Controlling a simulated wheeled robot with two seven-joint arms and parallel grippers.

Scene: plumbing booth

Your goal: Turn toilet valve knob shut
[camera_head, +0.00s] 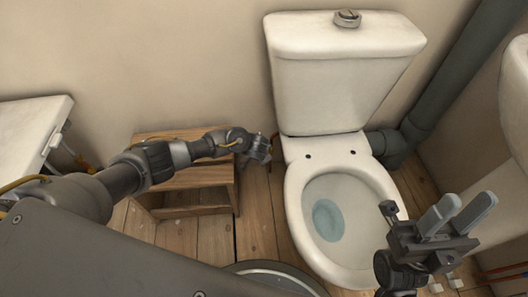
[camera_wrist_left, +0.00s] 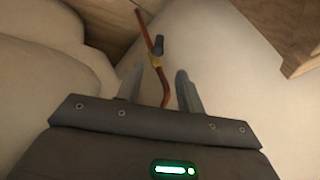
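The toilet valve shows in the left wrist view as a small dark knob (camera_wrist_left: 158,45) with a brass fitting (camera_wrist_left: 156,62) on a thin copper pipe (camera_wrist_left: 145,27). My left gripper (camera_wrist_left: 159,71) is open, its two fingers apart, with the knob just beyond and between the fingertips; I see no contact. In the head view my left gripper (camera_head: 262,150) is low beside the toilet (camera_head: 320,100), at its left near the wall, and the knob is hidden there. My right gripper (camera_head: 460,205) is open and empty, raised in front of the bowl's right side.
A wooden step stool (camera_head: 190,178) stands under my left forearm. A white sink or cabinet (camera_head: 30,130) is at the left. A grey drain pipe (camera_head: 450,75) and a white basin (camera_head: 515,95) are at the right. A round flush button (camera_head: 347,18) tops the tank.

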